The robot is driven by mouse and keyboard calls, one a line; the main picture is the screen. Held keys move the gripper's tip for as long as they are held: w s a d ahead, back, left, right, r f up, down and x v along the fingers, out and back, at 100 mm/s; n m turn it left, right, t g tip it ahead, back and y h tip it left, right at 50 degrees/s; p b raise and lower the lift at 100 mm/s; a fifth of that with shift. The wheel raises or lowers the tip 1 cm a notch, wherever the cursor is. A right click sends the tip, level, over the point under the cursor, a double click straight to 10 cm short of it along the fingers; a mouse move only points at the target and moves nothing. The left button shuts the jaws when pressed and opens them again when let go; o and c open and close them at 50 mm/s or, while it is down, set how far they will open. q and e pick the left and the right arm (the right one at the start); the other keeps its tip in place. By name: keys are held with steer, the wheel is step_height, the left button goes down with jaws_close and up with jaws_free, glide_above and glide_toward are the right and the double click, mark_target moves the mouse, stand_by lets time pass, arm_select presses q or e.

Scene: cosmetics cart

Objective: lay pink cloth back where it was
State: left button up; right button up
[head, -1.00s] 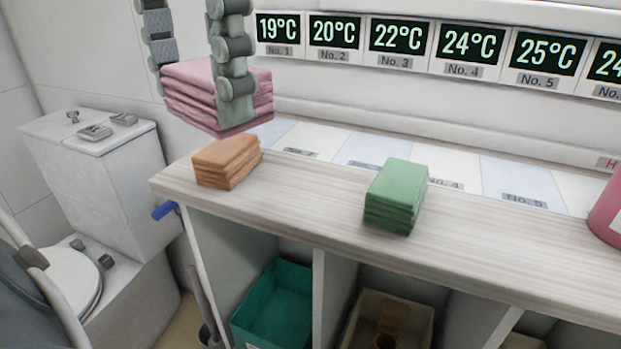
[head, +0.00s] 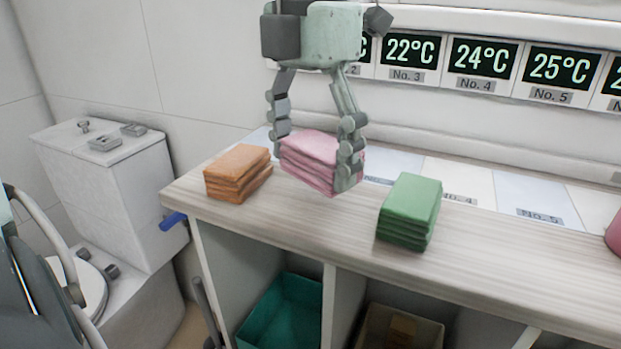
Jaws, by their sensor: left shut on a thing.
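The pink cloth (head: 308,160) is a folded stack at the counter's back half, between the orange cloth and the green cloth. My left gripper (head: 316,154) comes down from above and is shut on it, one finger at each side. The cloth is at or just above the counter top (head: 480,245); I cannot tell whether it touches. The orange cloth (head: 237,176) lies folded just left of it. The green cloth (head: 409,211) lies folded to its right, with a gap between. My right gripper is not in view.
Numbered floor-like panels (head: 455,180) run along the counter's back, under temperature displays (head: 484,58). A pink container (head: 614,232) is cut off at the right edge. A teal bin (head: 285,315) and a beige bin (head: 400,330) sit in the shelves below.

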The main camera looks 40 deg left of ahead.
mark_target(311, 184)
arm_select(q)
step_height(311, 184, down, 4)
steer(key=shift+r, duration=0.25)
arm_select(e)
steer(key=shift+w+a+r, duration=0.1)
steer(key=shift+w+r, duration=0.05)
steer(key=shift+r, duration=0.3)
arm_select(q)
steer(key=shift+f, duration=0.15)
steer(key=shift+f, duration=0.1)
steer(key=o, duration=0.8)
steer(key=shift+o, duration=1)
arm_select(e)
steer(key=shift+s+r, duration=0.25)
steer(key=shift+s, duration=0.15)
